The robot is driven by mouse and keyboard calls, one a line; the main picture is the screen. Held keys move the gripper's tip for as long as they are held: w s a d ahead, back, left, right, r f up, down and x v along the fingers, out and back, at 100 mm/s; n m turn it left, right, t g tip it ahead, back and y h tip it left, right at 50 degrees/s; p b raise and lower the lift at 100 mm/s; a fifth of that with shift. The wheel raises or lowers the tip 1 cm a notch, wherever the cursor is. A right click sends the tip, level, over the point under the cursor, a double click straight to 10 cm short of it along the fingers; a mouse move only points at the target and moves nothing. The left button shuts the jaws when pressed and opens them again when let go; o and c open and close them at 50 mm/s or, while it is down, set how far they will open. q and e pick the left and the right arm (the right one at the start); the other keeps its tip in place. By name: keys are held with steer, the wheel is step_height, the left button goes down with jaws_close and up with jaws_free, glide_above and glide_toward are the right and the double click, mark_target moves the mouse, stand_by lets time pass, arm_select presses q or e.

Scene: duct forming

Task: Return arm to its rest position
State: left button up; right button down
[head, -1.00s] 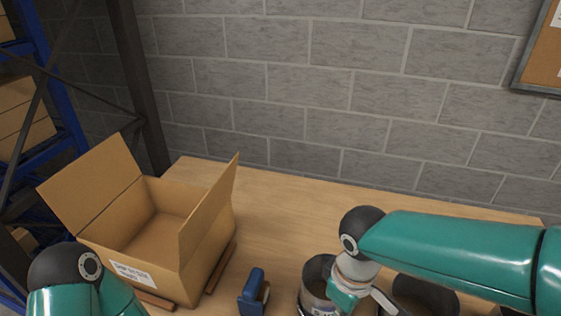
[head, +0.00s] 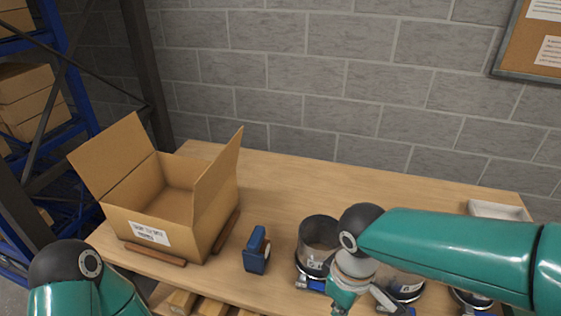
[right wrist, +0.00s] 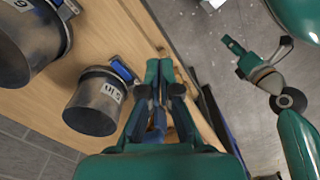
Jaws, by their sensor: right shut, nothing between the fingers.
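My right arm reaches in from the right in the head view, its wrist above the front edge of the table. My right gripper (right wrist: 160,75) is shut and empty in the right wrist view, beside the table edge. The left arm's shoulder part shows at lower left in the head view. In the right wrist view part of my left arm, with what looks like its gripper (right wrist: 240,60), hangs over the floor, and its fingers cannot be made out clearly.
An open cardboard box (head: 160,213) stands at the table's left. A blue tool (head: 256,250) stands beside it. Metal duct cylinders (head: 318,238) stand near the front edge, close to my right wrist. They show in the right wrist view (right wrist: 92,108). A pale tray (head: 497,209) lies at back right.

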steer(key=s+f+m+y+b, duration=0.2)
steer(key=s+f+m+b, duration=0.2)
steer(key=f, duration=1.6)
steer(key=s+d+f+m+y+b, duration=0.1)
steer(key=s+f+m+b, duration=0.3)
steer(key=f, duration=1.6)
steer(key=m+y+b, duration=0.1)
steer(key=m, duration=0.2)
steer(key=shift+t+b, duration=0.3)
steer(key=shift+b, duration=0.05)
steer(key=shift+w+f, duration=0.1)
